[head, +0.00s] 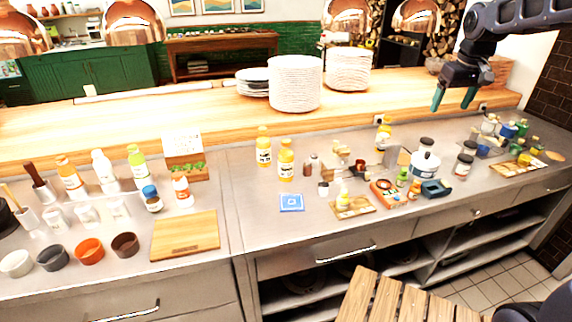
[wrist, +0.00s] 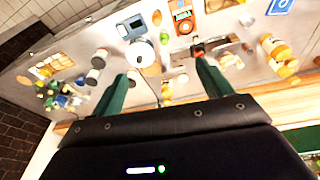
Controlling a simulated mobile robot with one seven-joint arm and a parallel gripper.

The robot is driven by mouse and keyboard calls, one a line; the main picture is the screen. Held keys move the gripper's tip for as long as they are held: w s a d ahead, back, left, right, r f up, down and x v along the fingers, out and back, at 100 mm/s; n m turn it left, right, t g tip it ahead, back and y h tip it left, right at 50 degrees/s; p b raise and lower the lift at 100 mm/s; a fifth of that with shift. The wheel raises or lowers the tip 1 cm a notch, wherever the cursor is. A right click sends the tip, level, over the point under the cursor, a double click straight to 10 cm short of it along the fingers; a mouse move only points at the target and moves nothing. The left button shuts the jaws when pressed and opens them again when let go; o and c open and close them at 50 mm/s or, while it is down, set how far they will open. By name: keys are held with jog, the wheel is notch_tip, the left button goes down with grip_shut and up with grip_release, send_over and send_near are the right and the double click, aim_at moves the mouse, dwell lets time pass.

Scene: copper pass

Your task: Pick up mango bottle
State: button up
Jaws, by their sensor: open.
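Two yellow-orange bottles with white labels stand upright side by side on the steel counter: a left bottle (head: 263,148) and a right bottle (head: 286,160). Another yellow bottle (head: 383,135) stands farther right, partly behind other items. I cannot read the labels, so which one is mango is unclear. A yellow-orange bottle (wrist: 278,50) also shows at the right of the wrist view. My gripper (head: 453,102) is open and empty, high above the right part of the counter, well right of the bottle pair. Its green fingers (wrist: 162,75) show apart in the wrist view.
A wooden ledge (head: 190,113) runs behind the counter and holds plate stacks (head: 295,85). A white kettle-like pot (head: 425,165), jars and small items crowd the counter's right half. A blue card (head: 291,202) lies before the bottle pair. Copper lamps (head: 345,17) hang above.

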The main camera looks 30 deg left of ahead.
jog(key=w+a+f+n, duration=0.2)
jog(key=w+a+n, duration=0.1)
jog(key=a, duration=1.2)
jog(key=n+g+h, duration=0.1)
jog(key=n+g, duration=0.1)
jog(key=n, duration=0.4)
send_near(286, 150)
jog(key=shift+w+a, duration=0.25)
jog(key=shift+w, duration=0.65)
jog(key=shift+s+a+f, duration=0.1)
jog(key=shift+f, duration=0.15)
notch_tip(286, 150, down, 10)
jog(key=shift+a+f, duration=0.1)
jog(key=shift+f, duration=0.15)
grip_shut()
